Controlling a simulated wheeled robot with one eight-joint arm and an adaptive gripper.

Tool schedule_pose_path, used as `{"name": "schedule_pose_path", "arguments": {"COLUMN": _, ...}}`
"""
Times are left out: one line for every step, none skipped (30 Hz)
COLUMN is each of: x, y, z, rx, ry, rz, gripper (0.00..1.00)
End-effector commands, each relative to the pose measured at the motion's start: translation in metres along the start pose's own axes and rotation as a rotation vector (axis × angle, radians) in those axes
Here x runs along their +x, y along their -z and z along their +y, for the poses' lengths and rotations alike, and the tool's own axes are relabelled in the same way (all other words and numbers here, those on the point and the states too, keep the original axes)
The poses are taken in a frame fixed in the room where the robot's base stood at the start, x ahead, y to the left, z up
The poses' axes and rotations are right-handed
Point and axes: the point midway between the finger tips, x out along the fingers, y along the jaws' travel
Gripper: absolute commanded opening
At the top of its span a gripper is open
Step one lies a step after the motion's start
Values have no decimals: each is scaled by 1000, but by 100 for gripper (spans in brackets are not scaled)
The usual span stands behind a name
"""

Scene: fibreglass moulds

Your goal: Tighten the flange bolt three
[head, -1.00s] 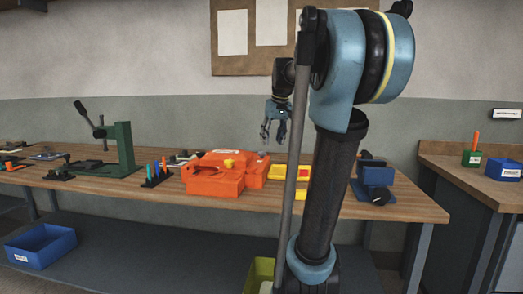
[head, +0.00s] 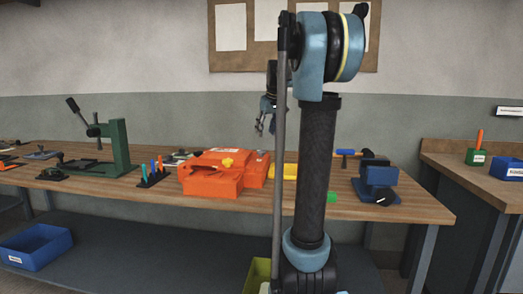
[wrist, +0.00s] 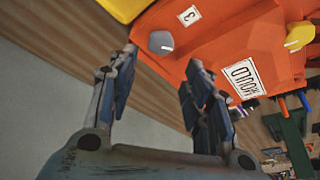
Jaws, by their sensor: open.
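The orange mould (head: 212,182) lies on the bench and shows large in the wrist view (wrist: 225,50). It bears a label "3" (wrist: 189,15) and a label "MOULD" (wrist: 240,77). A round grey bolt head with a white mark (wrist: 161,43) is near the "3" label. A yellow knob (head: 228,162) is on the mould and at the right of the wrist view (wrist: 299,36). My gripper (head: 265,124) hangs above the mould's right side. In the wrist view its fingers (wrist: 162,62) are open and empty, with the grey head appearing beyond and between the tips.
A green press (head: 118,148) stands left of the mould, with a rack of coloured tools (head: 155,172) between. A yellow object (head: 283,171), partly hidden by my arm, is at the mould's right. A blue vise (head: 376,184) is further right. The bench front (head: 120,200) is clear.

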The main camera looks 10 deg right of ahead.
Motion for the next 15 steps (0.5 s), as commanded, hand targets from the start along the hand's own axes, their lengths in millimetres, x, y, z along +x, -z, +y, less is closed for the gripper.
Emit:
{"name": "schedule_pose_path", "arguments": {"x": 9, "y": 0, "z": 0, "rx": 0, "ry": 0, "rz": 0, "gripper": 46}}
{"name": "schedule_pose_path", "arguments": {"x": 15, "y": 0, "z": 0, "rx": 0, "ry": 0, "rz": 0, "gripper": 46}}
{"name": "schedule_pose_path", "arguments": {"x": 22, "y": 0, "z": 0, "rx": 0, "ry": 0, "rz": 0, "gripper": 46}}
{"name": "schedule_pose_path", "arguments": {"x": 27, "y": 0, "z": 0, "rx": 0, "ry": 0, "rz": 0, "gripper": 46}}
{"name": "schedule_pose_path", "arguments": {"x": 32, "y": 0, "z": 0, "rx": 0, "ry": 0, "rz": 0, "gripper": 46}}
{"name": "schedule_pose_path", "arguments": {"x": 39, "y": 0, "z": 0, "rx": 1, "ry": 0, "rz": 0, "gripper": 46}}
{"name": "schedule_pose_path", "arguments": {"x": 45, "y": 0, "z": 0, "rx": 1, "ry": 0, "rz": 0, "gripper": 46}}
{"name": "schedule_pose_path", "arguments": {"x": 50, "y": 0, "z": 0, "rx": 1, "ry": 0, "rz": 0, "gripper": 46}}
{"name": "schedule_pose_path", "arguments": {"x": 57, "y": 0, "z": 0, "rx": 0, "ry": 0, "rz": 0, "gripper": 46}}
{"name": "schedule_pose_path", "arguments": {"x": 62, "y": 0, "z": 0, "rx": 0, "ry": 0, "rz": 0, "gripper": 46}}
{"name": "schedule_pose_path", "arguments": {"x": 66, "y": 0, "z": 0, "rx": 0, "ry": 1, "rz": 0, "gripper": 46}}
{"name": "schedule_pose_path", "arguments": {"x": 72, "y": 0, "z": 0, "rx": 0, "ry": 1, "rz": 0, "gripper": 46}}
{"name": "schedule_pose_path", "arguments": {"x": 76, "y": 0, "z": 0, "rx": 0, "ry": 1, "rz": 0, "gripper": 46}}
{"name": "schedule_pose_path", "arguments": {"x": 80, "y": 0, "z": 0, "rx": 0, "ry": 1, "rz": 0, "gripper": 46}}
{"name": "schedule_pose_path", "arguments": {"x": 84, "y": 0, "z": 0, "rx": 0, "ry": 1, "rz": 0, "gripper": 46}}
